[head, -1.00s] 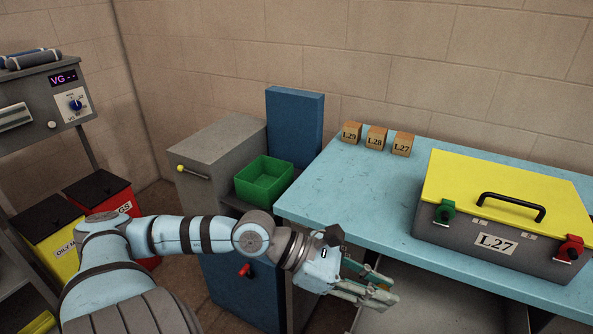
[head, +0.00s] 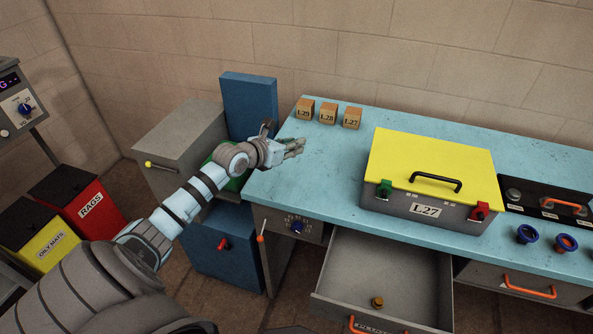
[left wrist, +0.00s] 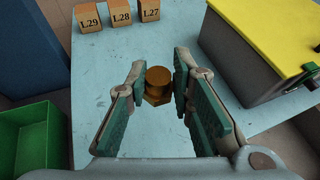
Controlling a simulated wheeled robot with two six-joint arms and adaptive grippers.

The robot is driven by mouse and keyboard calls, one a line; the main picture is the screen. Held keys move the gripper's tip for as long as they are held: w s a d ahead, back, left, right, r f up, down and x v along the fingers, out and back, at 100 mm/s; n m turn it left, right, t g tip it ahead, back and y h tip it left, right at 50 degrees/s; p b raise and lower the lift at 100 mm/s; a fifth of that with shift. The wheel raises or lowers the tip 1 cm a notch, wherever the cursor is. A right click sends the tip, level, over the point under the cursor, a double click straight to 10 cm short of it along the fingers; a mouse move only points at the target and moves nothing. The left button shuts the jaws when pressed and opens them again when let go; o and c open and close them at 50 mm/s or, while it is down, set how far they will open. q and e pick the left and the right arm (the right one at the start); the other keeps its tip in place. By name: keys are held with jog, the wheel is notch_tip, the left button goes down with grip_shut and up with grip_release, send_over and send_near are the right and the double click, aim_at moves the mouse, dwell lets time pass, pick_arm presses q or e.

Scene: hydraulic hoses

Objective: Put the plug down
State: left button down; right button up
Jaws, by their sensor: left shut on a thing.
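My left gripper (head: 296,147) is over the left end of the blue worktable (head: 300,190), in front of the labelled blocks. In the left wrist view its fingers (left wrist: 158,92) are shut on a brass plug (left wrist: 158,82) with a round top and a wider, hex-like base. The tabletop (left wrist: 110,60) lies below the plug. I cannot tell whether the plug touches it. In the head view the fingers hide the plug. Another small brass piece (head: 377,302) stands in the open drawer (head: 340,275). My right gripper is not in view.
Wooden blocks L29 (head: 305,109), L28 (head: 328,112) and L27 (head: 352,117) stand at the table's back. A yellow-lidded case (head: 425,165) stands to the right. A green bin (left wrist: 30,140) is left of the table. The tabletop between gripper and case is clear.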

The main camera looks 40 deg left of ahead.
aim_at(293, 190)
pick_arm(q)
notch_tip(293, 190, down, 16)
jog(key=b, duration=0.6)
jog(key=shift+r+b, duration=0.2)
jog(key=shift+b, duration=0.1)
jog(key=shift+r, duration=0.15)
jog(key=c, duration=1.4)
grip_release()
